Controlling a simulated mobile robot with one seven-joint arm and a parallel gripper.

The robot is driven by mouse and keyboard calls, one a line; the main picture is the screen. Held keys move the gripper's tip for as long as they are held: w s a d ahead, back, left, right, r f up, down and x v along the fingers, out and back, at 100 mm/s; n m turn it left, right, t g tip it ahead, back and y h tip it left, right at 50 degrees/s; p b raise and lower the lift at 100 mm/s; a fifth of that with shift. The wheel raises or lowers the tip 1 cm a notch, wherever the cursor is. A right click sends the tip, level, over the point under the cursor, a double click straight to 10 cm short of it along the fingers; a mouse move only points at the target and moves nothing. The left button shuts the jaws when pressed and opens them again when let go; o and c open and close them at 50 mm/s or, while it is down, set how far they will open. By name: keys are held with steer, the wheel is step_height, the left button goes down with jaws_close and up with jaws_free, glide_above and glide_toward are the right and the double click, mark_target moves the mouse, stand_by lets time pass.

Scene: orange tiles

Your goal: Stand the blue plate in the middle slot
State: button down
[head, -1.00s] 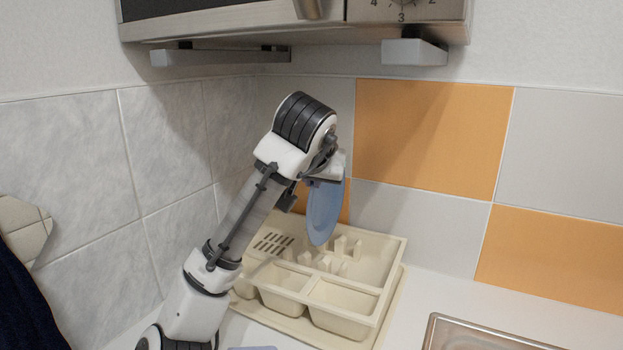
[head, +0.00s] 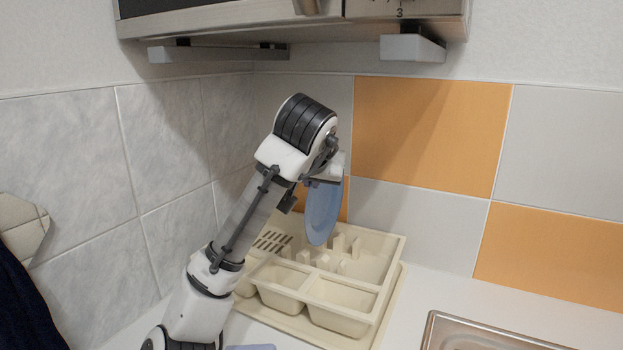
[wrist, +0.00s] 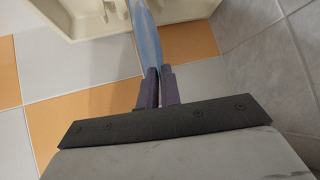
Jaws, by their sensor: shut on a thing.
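The blue plate (head: 323,212) hangs upright on edge from my gripper (head: 327,181) in the head view, its lower edge over the back part of the cream dish rack (head: 384,291). In the wrist view my gripper (wrist: 158,78) is shut on the plate (wrist: 146,40), which shows as a thin blue strip edge-on. The rack's slots, between short cream pegs (head: 341,246), lie just below and beside the plate. I cannot tell whether the plate touches the rack or which slot it is over. The cream rack (wrist: 80,22) shows at the top of the wrist view.
The oven-like appliance (head: 300,20) hangs above. The tiled wall (head: 430,135) stands behind and the grey wall (head: 75,190) at left. A metal sink edge (head: 480,332) is at lower right. A bluish object (head: 250,347) lies at the bottom edge, mostly cut off.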

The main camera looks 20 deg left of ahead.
mark_target(312, 208)
steer(key=shift+f+b, duration=1.8)
steer(key=shift+f, duration=0.95)
steer(key=shift+f, duration=0.2)
steer(key=shift+s+f+b, duration=0.1)
steer(key=shift+f+b, duration=0.3)
steer(key=shift+b, duration=0.05)
steer(key=shift+f, duration=0.1)
steer(key=shift+r+p, duration=0.5)
steer(key=shift+r, duration=0.1)
steer(key=shift+d+r+p, duration=0.15)
steer(key=shift+r+p, duration=1.65)
steer(key=shift+r, duration=0.35)
